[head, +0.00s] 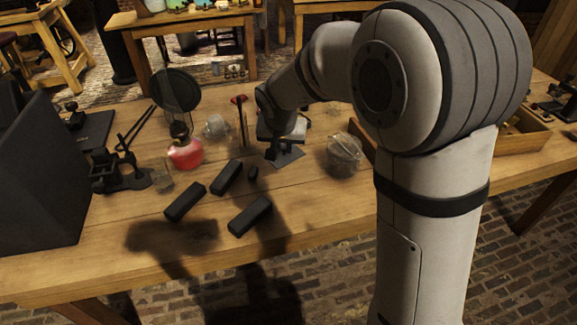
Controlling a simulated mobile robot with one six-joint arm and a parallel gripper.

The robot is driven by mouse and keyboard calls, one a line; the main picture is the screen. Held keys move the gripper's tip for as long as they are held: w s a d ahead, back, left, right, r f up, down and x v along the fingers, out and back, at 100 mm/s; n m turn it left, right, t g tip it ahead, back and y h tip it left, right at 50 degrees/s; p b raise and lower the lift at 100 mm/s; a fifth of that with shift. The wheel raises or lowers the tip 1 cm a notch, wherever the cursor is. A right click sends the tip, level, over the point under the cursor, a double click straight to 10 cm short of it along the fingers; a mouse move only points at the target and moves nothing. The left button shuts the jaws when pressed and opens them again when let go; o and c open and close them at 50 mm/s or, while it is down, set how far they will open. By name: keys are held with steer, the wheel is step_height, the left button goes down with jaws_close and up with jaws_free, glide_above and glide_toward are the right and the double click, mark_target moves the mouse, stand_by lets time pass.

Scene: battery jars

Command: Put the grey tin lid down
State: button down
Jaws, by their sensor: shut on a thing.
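My gripper (277,144) is over the middle of the table, right of the thin upright rod with a red top. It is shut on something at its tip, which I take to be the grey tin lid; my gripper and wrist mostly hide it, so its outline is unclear. A flat dark grey plate (287,158) shows just below the gripper. I cannot tell whether the held thing touches it. A clear glass jar (344,158) stands to the right of the gripper.
Several black blocks (249,216) lie at the front. A flask of red liquid (186,154), a rod with a red top (240,118) and a round dark disc (176,90) stand to the left. A wooden tray (522,135) is at right. The wooden table's (310,225) front middle is clear.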

mark_target(284, 157)
step_height(284, 157, down, 6)
steer(key=shift+w+d+f+b, duration=0.1)
steer(key=shift+w+d+b, duration=0.05)
steer(key=shift+b, duration=0.15)
steer(key=shift+f, duration=1.75)
steer(key=shift+b, duration=0.3)
steer(key=shift+f, duration=0.2)
steer(key=c, duration=1.4)
jaws_free()
steer(key=shift+r, duration=0.15)
